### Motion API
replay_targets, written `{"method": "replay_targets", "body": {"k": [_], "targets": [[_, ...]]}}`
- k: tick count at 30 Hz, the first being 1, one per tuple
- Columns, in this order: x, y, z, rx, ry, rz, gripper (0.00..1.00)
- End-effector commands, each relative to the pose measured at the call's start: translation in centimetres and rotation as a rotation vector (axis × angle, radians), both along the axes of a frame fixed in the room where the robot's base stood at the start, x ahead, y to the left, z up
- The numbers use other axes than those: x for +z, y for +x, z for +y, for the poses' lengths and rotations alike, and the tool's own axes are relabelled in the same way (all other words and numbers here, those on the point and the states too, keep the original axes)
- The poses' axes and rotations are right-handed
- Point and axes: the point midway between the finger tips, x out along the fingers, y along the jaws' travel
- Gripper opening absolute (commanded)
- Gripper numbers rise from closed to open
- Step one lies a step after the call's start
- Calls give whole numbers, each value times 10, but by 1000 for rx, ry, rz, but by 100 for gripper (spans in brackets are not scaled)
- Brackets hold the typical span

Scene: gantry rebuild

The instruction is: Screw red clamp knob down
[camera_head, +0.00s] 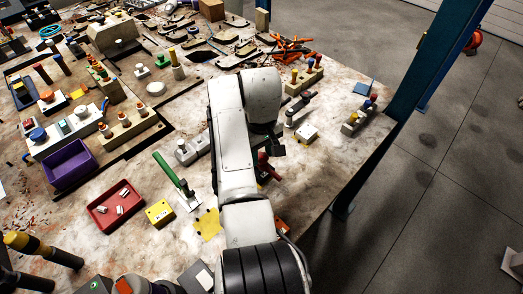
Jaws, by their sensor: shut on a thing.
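My white arm reaches up from the bottom centre and bends over at the top. The dark end of my gripper (277,149) points down just right of the forearm. A red part (267,167), which looks like the red clamp knob, shows directly below and beside it, partly hidden by my forearm. My gripper is shut on it, as far as this small view shows. The fingertips and the clamp body under the knob are mostly hidden.
The stained workbench (335,160) has its right edge near a blue post (435,55). A green-handled tool (172,172), a yellow box (159,213), a red tray (112,217) and a purple bin (70,166) lie left. Small fixtures (306,133) stand right of my gripper.

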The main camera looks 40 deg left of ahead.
Motion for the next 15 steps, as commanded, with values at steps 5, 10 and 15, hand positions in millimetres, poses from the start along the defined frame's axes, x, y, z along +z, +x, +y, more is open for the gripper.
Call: {"method": "replay_targets", "body": {"k": [5, 10, 15], "targets": [[1, 1, 0, -117, 0, -1, 13], [1, 1, 0, -278, 1, 0, 13], [1, 1, 0, -367, 0, -1, 13]]}}
